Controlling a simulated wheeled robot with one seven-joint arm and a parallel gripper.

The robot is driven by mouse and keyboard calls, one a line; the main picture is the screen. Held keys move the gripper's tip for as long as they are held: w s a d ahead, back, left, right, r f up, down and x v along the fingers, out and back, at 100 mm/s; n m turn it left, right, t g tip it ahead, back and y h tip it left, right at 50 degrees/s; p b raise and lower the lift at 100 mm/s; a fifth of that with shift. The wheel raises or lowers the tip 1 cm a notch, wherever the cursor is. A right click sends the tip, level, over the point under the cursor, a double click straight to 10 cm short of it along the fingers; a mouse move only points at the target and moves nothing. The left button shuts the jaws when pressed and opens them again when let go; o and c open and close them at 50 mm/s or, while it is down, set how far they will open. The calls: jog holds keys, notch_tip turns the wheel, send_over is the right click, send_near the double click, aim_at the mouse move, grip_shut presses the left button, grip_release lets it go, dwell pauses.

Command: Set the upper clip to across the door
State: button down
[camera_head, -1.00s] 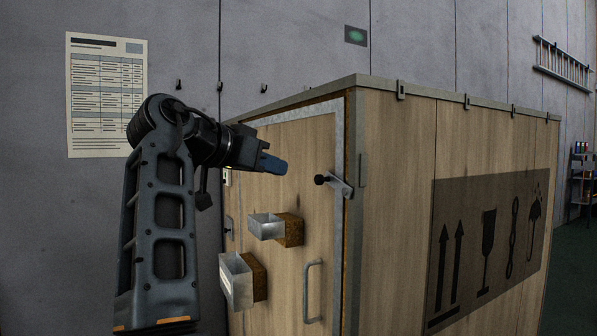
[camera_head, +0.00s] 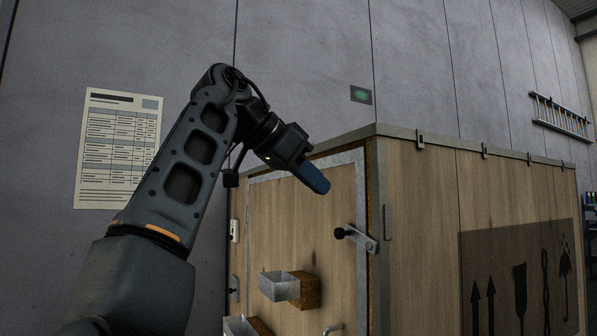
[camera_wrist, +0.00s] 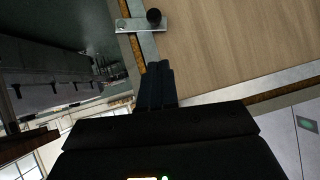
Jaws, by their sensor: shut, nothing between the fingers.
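The upper clip (camera_head: 361,240) is a short metal bar with a black knob, mounted at the right edge of the door near its top. It slants, with the knob end up and left over the door frame edge. In the wrist view the clip (camera_wrist: 131,25) shows at the top, with its black knob to the right. The wooden door (camera_head: 290,215) in its metal frame looks closed. My gripper (camera_head: 324,187) is shut and empty, up and left of the clip and apart from it. Its fingertips (camera_wrist: 158,68) point toward the clip in the wrist view.
Two metal trays on brown blocks (camera_head: 280,286) stick out from the door below my gripper. A handle (camera_head: 334,329) sits low on the door. The crate's top rim (camera_head: 345,138) has several hooks. Open air lies between my gripper and the clip.

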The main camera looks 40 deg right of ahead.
aim_at(347, 230)
jog(key=shift+d+f+b, duration=0.1)
jog(key=shift+d+f, duration=0.5)
jog(key=shift+f, duration=0.4)
jog(key=shift+d+f+b, duration=0.15)
jog(key=shift+d+f, duration=0.45)
jog(key=shift+f, duration=0.35)
jog(key=shift+d+f+b, duration=0.1)
jog(key=shift+d+f, duration=0.5)
jog(key=shift+f, duration=0.4)
